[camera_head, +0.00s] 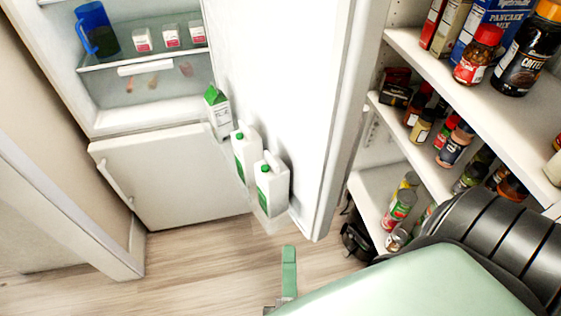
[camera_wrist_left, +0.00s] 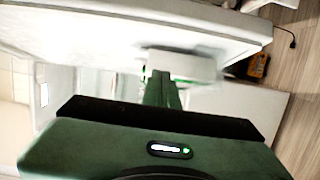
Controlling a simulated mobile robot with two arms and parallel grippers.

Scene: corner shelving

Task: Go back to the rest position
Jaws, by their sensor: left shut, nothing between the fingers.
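My left gripper (camera_head: 289,270) shows in the head view at the bottom centre, over the wooden floor and below the open fridge door (camera_head: 275,80). Its green fingers are together and empty. They also show in the left wrist view (camera_wrist_left: 161,88), closed, with a pale carton or jug behind them. A large pale green part of my own arm fills the bottom right of the head view. My right gripper is not in view.
The fridge (camera_head: 150,115) stands open at left, with a blue pitcher (camera_head: 97,30) inside. White jugs (camera_head: 271,186) and a green-topped carton (camera_head: 218,113) sit in the door. Pantry shelves (camera_head: 430,165) with jars are at right. The floor (camera_head: 200,270) is clear at lower left.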

